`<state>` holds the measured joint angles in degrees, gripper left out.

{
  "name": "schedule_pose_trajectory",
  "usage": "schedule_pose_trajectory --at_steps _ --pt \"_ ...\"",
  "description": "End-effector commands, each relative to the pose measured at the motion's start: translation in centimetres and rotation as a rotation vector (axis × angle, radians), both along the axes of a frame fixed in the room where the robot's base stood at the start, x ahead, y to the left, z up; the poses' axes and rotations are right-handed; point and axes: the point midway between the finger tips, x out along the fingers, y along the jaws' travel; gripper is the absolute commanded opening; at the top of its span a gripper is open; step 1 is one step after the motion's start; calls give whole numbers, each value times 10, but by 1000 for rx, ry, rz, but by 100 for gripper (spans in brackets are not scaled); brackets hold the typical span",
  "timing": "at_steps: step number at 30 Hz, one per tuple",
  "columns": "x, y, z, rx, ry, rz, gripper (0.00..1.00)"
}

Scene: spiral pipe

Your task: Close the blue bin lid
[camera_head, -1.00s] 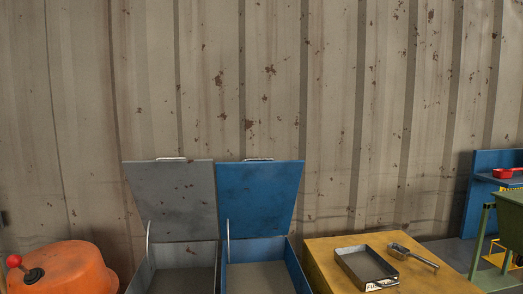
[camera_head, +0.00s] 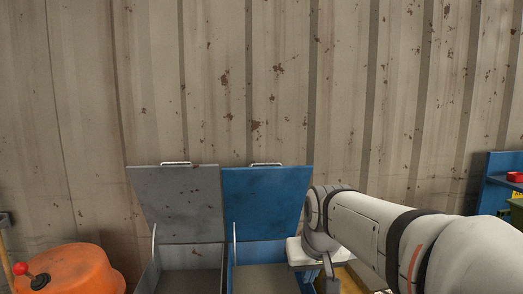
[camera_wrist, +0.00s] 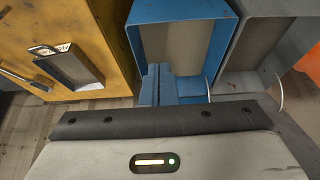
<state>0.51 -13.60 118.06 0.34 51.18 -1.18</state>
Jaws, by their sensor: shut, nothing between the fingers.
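The blue bin stands with its lid (camera_head: 266,200) raised, leaning back near the wall, a handle on its top edge. The open blue bin (camera_head: 235,280) shows below the lid, partly cut off by the frame. In the wrist view the blue bin (camera_wrist: 229,45) appears turned round, its hollow inside visible. My gripper (camera_wrist: 154,70) is shut and empty, its fingers in front of the blue bin's opening. In the head view my arm's end is at the lower right of the lid; the fingertips cannot be made out. I cannot tell whether anything touches the lid.
A grey bin (camera_head: 155,282) with its raised lid (camera_head: 180,205) stands directly left of the blue one. A yellow box (camera_wrist: 95,85) with a metal tray (camera_wrist: 75,68) and scoop (camera_wrist: 28,82) is on the other side. An orange object (camera_head: 75,270) with a red knob sits far left.

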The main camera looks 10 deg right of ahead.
Motion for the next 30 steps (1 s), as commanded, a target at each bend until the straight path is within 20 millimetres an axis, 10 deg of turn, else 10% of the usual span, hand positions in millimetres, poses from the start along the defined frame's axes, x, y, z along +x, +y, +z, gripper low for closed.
schedule_pose_trajectory --at_steps 6,15,22,30 --pt "111 1 116 2 -156 -1 0" --pt "219 1 225 5 -340 -3 0" --pt "248 1 254 5 -399 -3 0" --pt "274 1 233 5 -398 -5 0"
